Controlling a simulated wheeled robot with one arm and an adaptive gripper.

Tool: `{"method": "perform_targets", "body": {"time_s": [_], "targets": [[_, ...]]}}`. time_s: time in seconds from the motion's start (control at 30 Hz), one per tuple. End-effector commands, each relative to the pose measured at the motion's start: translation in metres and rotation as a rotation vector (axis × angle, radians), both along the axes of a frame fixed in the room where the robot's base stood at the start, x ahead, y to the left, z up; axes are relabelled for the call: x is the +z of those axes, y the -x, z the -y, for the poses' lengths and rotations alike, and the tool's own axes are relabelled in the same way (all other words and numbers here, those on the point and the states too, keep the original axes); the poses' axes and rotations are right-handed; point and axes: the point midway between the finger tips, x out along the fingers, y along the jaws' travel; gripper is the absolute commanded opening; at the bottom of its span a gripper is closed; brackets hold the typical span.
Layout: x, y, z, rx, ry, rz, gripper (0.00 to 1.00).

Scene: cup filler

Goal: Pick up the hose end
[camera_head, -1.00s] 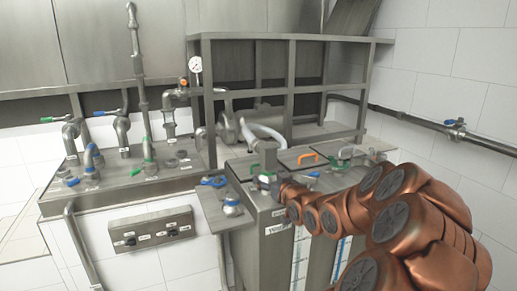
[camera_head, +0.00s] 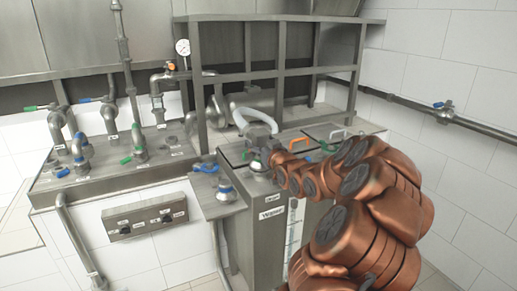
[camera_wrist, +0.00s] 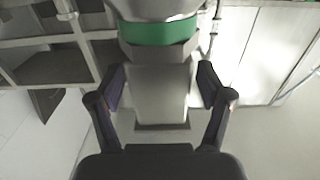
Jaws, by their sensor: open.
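A pale hose (camera_head: 254,116) arcs up above the metal tank in the head view. Its end is hard to make out there. In the wrist view, a grey fitting (camera_wrist: 160,92) with a green band (camera_wrist: 158,30) lies straight ahead; I cannot tell for sure that it is the hose end. My gripper (camera_wrist: 162,72) is open, with one finger on each side of the grey fitting and narrow gaps beside it. In the head view my gripper is small and mostly hidden at the tip of my copper arm, by the tank's top left.
The tank (camera_head: 262,225) has orange (camera_head: 299,142) and green handles on top. A blue-handled valve (camera_head: 226,190) stands on a ledge left of it. A metal rack (camera_head: 279,50) rises behind. A pipe-covered counter (camera_head: 110,175) is at the left.

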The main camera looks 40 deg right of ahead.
Motion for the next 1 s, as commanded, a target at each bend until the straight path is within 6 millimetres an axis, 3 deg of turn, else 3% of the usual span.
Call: {"method": "perform_targets", "body": {"time_s": [0.13, 0.43, 1.0], "targets": [[0.0009, -0.0107, 0.0033, 0.000, 0.001, 0.001, 0.78], [0.0003, -0.0129, 0.0044, 0.000, 0.001, 0.000, 0.78], [-0.0001, -0.0127, 0.0043, -0.001, 0.000, 0.000, 0.19]]}}
